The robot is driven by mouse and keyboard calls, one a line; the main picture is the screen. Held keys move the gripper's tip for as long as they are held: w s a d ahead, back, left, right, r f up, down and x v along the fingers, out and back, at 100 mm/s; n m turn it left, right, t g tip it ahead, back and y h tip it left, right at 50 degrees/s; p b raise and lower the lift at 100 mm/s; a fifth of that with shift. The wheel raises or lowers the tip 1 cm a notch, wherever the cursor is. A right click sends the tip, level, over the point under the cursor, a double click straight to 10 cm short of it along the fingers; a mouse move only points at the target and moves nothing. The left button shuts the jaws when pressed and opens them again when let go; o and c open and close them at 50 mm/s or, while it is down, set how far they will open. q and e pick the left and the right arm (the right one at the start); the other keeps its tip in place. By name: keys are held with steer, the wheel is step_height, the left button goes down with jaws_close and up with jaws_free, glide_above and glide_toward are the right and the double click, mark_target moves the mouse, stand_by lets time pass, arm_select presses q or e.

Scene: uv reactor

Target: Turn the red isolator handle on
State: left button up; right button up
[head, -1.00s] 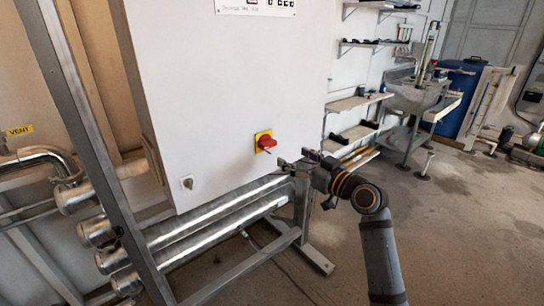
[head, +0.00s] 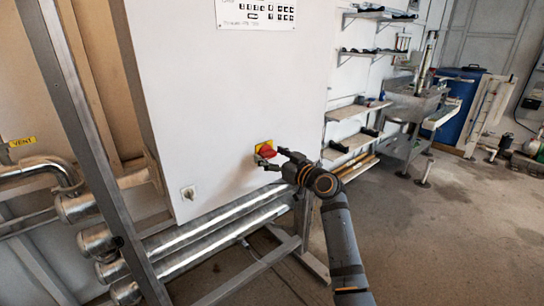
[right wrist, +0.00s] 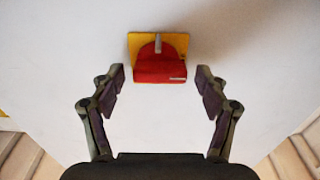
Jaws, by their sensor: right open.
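The red isolator handle (head: 267,152) sits on a yellow square plate (head: 260,147) low on the front of a white cabinet (head: 230,90). In the right wrist view the red handle (right wrist: 160,68) is ahead, between and slightly beyond the fingertips, with the yellow plate (right wrist: 180,41) behind it. My right gripper (head: 272,158) is open at the handle, its fingers (right wrist: 160,78) spread to either side with visible gaps. It does not hold the handle. My left gripper is not in view.
A small key lock (head: 188,192) is on the cabinet lower left of the handle. Silver pipes (head: 220,232) and a metal frame run below the cabinet. Shelves (head: 358,108) and a sink (head: 413,100) stand to the right. The floor at right is mostly clear.

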steer(key=c, duration=1.2)
steer(key=shift+o, duration=0.2)
steer(key=shift+m, duration=0.3)
steer(key=m+p, duration=0.1)
steer(key=m, duration=0.1)
steer(key=shift+d+r+m, duration=0.1)
steer(key=shift+r+m, duration=0.05)
steer(key=shift+m, duration=0.15)
steer(key=shift+w+m+p, duration=0.1)
steer(key=shift+m+p, duration=0.75)
steer(key=shift+m, duration=0.95)
steer(key=o, duration=1.2)
steer(key=shift+c, duration=0.2)
